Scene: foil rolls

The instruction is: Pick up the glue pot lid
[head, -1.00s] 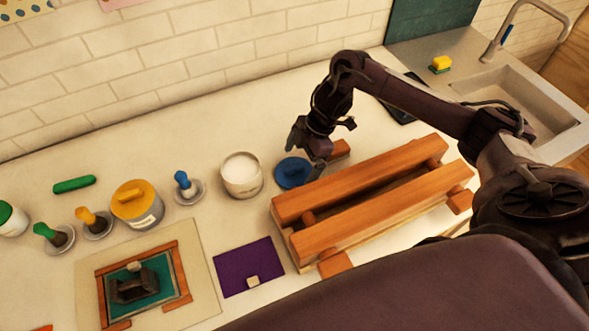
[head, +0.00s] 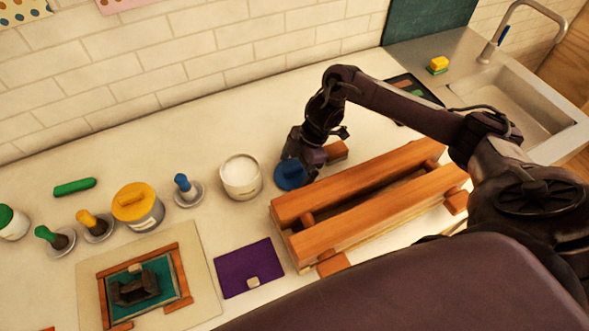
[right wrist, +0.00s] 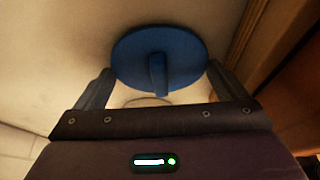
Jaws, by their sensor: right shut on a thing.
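The glue pot lid (head: 289,178) is a round blue disc with a raised blue handle across its top. It is by the counter surface, just right of the open white pot (head: 241,178). My right gripper (head: 295,170) reaches down over the lid and hides part of it. In the right wrist view the lid (right wrist: 185,60) sits between the two fingers of my right gripper (right wrist: 161,78), one at each side of its rim. The gripper is shut on the lid. Whether the lid touches the counter is hard to tell. My left gripper is not in view.
A slatted wooden rack (head: 360,222) stands close right of the lid, with a small wood block (head: 336,152) behind. A yellow-lidded pot (head: 138,207), a blue-handled item in a dish (head: 187,190) and a purple sheet (head: 247,268) lie left. The sink (head: 525,108) is far right.

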